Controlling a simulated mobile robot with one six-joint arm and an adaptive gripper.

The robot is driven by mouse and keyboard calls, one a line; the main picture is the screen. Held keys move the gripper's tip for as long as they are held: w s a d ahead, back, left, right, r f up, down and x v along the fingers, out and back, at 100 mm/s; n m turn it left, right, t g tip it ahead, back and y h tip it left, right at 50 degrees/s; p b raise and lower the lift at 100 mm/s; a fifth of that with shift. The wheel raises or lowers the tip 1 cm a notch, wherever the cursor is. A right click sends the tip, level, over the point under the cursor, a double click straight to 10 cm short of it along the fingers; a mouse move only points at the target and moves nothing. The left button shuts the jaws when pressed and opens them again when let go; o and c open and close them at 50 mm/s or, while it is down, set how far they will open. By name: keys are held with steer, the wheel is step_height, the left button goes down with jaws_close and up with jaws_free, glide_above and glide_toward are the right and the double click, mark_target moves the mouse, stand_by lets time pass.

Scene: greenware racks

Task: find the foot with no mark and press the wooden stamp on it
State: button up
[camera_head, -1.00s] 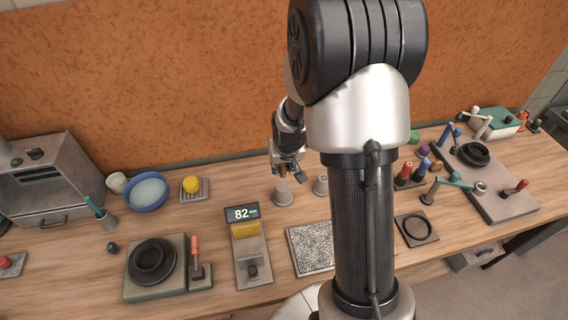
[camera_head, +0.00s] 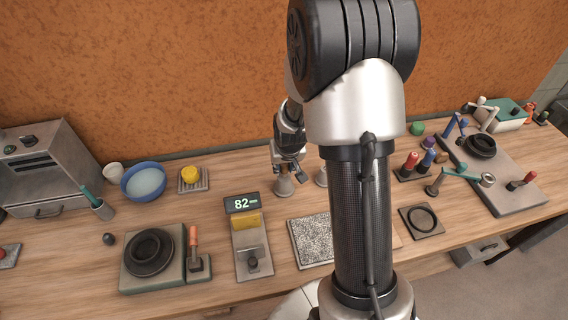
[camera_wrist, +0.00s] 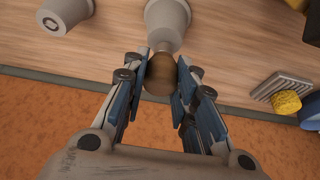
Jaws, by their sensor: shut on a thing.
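My gripper (camera_wrist: 162,76) is shut on the brown wooden stamp (camera_wrist: 160,78), whose rounded end shows between the fingers in the wrist view. A grey upturned cup (camera_wrist: 167,22) lies just past the stamp, its foot partly hidden by it; I cannot tell whether they touch. In the head view my gripper (camera_head: 287,166) is right above this cup (camera_head: 284,188). A second upturned cup (camera_wrist: 66,14) stands beside it with a dark mark on its foot; it also shows in the head view (camera_head: 321,178), partly behind my arm.
A scale (camera_head: 250,262) reading 82 and a speckled slab (camera_head: 300,245) lie in front of the cups. A yellow sponge on a ribbed dish (camera_head: 193,181) and a blue bowl (camera_head: 143,198) stand left. An orange wall (camera_head: 200,80) rises close behind.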

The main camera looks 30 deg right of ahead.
steer(key=shift+f+b, duration=0.7)
stand_by(1.6)
steer(key=shift+r+p, duration=2.45)
steer(key=shift+r, duration=1.15)
